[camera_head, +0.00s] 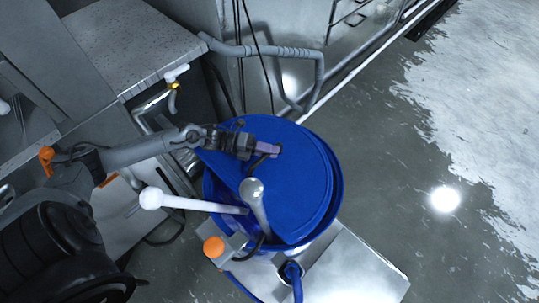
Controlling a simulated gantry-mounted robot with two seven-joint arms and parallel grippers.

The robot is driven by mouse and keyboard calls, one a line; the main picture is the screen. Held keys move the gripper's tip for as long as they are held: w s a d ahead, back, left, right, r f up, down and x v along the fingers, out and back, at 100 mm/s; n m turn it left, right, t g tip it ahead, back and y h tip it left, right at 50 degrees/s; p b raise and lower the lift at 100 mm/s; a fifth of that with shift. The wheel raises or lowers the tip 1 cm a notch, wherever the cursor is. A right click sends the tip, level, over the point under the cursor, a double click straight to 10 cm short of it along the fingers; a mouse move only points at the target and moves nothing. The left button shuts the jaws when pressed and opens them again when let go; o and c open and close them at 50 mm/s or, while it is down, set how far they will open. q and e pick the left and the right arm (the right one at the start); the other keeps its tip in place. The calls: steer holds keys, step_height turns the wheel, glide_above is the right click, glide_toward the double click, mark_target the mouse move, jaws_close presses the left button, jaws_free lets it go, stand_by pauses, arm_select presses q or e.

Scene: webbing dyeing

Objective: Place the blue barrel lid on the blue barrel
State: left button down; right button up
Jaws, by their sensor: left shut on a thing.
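The blue barrel lid (300,175) is over the top of the blue barrel (219,190) and covers most of its opening. A straight lid edge runs along the lower left, and a darker blue area of the barrel shows beside it. The barrel's rim also shows at the right, outside the lid's edge. I cannot tell if the lid rests flat on the rim or is slightly above it. My left gripper (268,149) is shut on the lid near its upper part. My right gripper is not in view.
A white-knobbed lever (180,202) and a grey-knobbed lever (257,207) reach over the barrel's lower left. An orange-capped fitting (213,247) and a blue hose (294,279) are in front. A metal platform (357,275) is below. Grey pipes (270,51) stand behind. The right floor is open.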

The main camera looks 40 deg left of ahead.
mark_target(270, 160)
arm_select(q)
steer(key=shift+f, duration=1.45)
steer(key=shift+f, duration=0.1)
steer(key=c, duration=1)
jaws_free()
steer(key=shift+o, duration=0.2)
steer(key=shift+v, duration=3.7)
